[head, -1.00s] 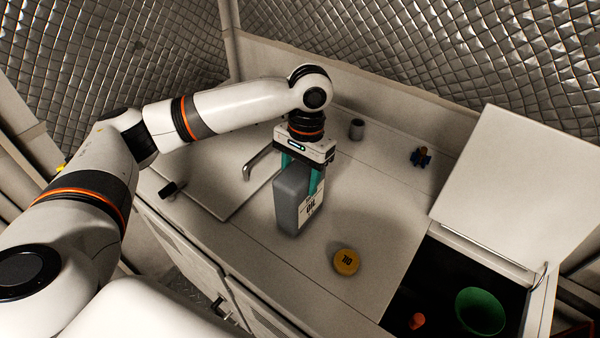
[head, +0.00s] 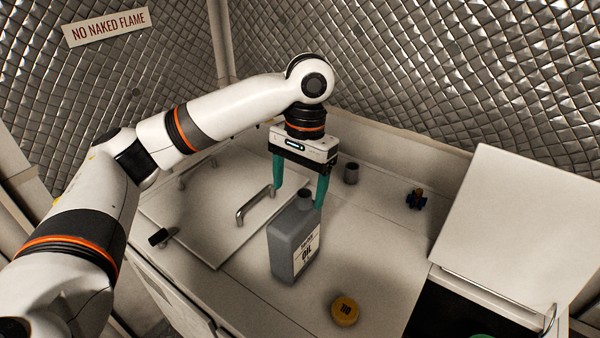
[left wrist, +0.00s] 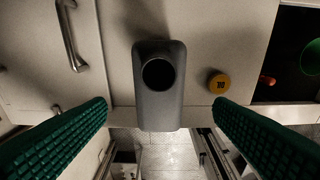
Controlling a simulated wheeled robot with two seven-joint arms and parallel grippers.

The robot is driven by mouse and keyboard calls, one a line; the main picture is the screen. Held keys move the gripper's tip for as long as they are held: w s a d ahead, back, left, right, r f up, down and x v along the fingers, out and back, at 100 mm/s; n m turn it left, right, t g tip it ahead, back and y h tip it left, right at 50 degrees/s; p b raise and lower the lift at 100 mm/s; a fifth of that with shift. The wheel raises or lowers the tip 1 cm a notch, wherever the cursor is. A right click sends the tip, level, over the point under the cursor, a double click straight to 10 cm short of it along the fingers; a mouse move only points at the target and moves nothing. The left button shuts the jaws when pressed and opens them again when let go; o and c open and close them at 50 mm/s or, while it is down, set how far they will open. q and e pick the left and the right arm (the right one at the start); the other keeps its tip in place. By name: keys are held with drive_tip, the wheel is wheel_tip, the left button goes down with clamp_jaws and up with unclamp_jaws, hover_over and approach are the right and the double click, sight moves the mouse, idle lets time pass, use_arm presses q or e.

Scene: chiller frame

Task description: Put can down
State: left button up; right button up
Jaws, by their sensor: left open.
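The can is a grey oil can (head: 294,245) with a white OIL label and an open round neck. It stands upright on the white counter (head: 225,255). My left gripper (head: 298,196) is open above the can, its green fingers spread to either side of the neck. In the left wrist view the can (left wrist: 158,105) is seen from above, between the spread fingers (left wrist: 160,115) with a gap on each side. A yellow lid marked OIL (head: 345,310) lies on the counter in front of the can. My right gripper is not in view.
A raised white lid (head: 500,215) stands at the right over a dark open bin (head: 440,315). A metal handle (head: 254,205) rises left of the can.

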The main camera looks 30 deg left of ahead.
use_arm(q)
drive_tip(key=shift+w+r, duration=0.2)
drive_tip(key=shift+r, duration=1.5)
drive_tip(key=shift+f, duration=0.1)
